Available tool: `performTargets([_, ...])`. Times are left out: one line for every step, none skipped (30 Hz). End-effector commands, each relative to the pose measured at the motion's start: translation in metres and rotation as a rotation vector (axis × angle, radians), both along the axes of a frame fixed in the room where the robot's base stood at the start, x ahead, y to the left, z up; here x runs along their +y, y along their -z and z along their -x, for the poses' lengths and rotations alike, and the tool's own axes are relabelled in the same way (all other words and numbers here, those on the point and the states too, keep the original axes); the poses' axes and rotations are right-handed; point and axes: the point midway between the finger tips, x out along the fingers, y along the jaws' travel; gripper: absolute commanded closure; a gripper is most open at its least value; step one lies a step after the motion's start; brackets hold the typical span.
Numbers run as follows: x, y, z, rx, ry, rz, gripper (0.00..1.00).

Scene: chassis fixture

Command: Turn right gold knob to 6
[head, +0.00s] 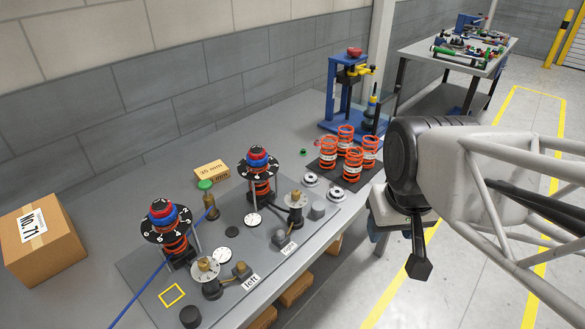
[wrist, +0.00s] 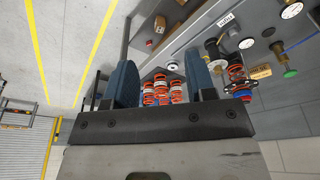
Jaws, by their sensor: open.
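The right gold knob (head: 296,197) sits on top of a post with a pale disc, behind the "right" label (head: 289,249) on the grey fixture plate. The number it points to is too small to read. A similar left gold knob (head: 206,264) stands nearer, by the "left" label (head: 250,283). My gripper (wrist: 160,62) is open and empty in the wrist view, its two blue fingers well apart. In the head view it hangs off to the right of the plate, away from both knobs, mostly hidden by my arm.
Two spring assemblies with numbered black rings (head: 166,222) (head: 258,176) stand tall on the plate. Several orange springs (head: 353,162) stand on a dark mat between plate and blue press (head: 345,95). A cardboard box (head: 38,240) is at left. The floor at right is clear.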

Motion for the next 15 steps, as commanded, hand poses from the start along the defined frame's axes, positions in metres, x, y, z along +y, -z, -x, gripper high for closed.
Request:
performTargets([0.002, 0.000, -0.005, 0.006, -0.025, 0.004, 0.50])
performTargets([0.003, 0.000, -0.009, 0.010, -0.041, 0.007, 0.50])
performTargets([0.005, -0.001, -0.014, 0.015, -0.068, 0.011, 0.50])
performTargets([0.006, -0.001, -0.018, 0.019, -0.089, 0.015, 0.50])
performTargets([0.008, -0.002, -0.023, 0.023, -0.112, 0.019, 0.50])
performTargets([0.010, -0.002, -0.029, 0.028, -0.145, 0.024, 0.50])
performTargets([0.012, -0.003, -0.034, 0.034, -0.171, 0.028, 0.50])
performTargets([0.014, -0.002, -0.039, 0.039, -0.198, 0.032, 0.50])
performTargets([0.017, -0.003, -0.046, 0.044, -0.234, 0.037, 0.50])
performTargets([0.019, -0.003, -0.051, 0.049, -0.263, 0.042, 0.50])
performTargets([0.021, -0.003, -0.056, 0.053, -0.290, 0.046, 0.50])
performTargets([0.025, -0.003, -0.063, 0.060, -0.326, 0.052, 0.50])
performTargets([0.027, -0.003, -0.069, 0.065, -0.354, 0.055, 0.50])
performTargets([0.030, -0.003, -0.074, 0.068, -0.383, 0.059, 0.50])
performTargets([0.033, -0.002, -0.081, 0.075, -0.420, 0.064, 0.50])
